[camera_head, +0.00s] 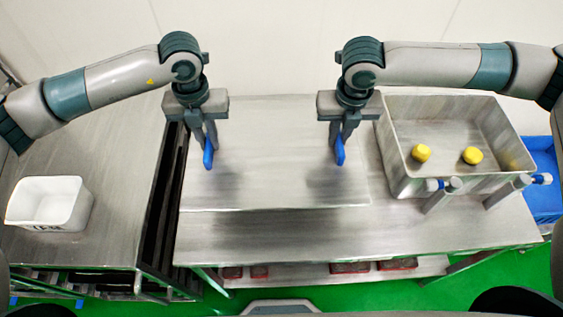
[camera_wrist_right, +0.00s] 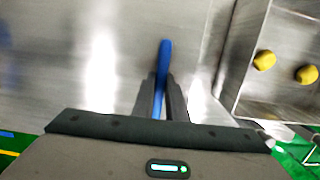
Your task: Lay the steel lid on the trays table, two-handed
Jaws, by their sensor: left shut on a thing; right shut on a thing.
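The steel lid (camera_head: 272,175) is a flat grey sheet with two blue handles, over the left and middle part of the steel trays table (camera_head: 300,240). It looks level; I cannot tell whether it touches the table top or is just above it. My left gripper (camera_head: 208,148) is shut on the lid's left blue handle. My right gripper (camera_head: 340,146) is shut on the right blue handle. In the right wrist view that handle (camera_wrist_right: 165,62) shows between the fingers of my right gripper (camera_wrist_right: 163,95).
A deep steel tray (camera_head: 396,170) with two yellow pieces (camera_head: 421,153) stands right of the lid. A white tub (camera_head: 48,204) sits on the separate left table (camera_head: 100,235). Red items (camera_head: 350,267) lie on the lower shelf. A blue crate (camera_head: 545,190) is far right.

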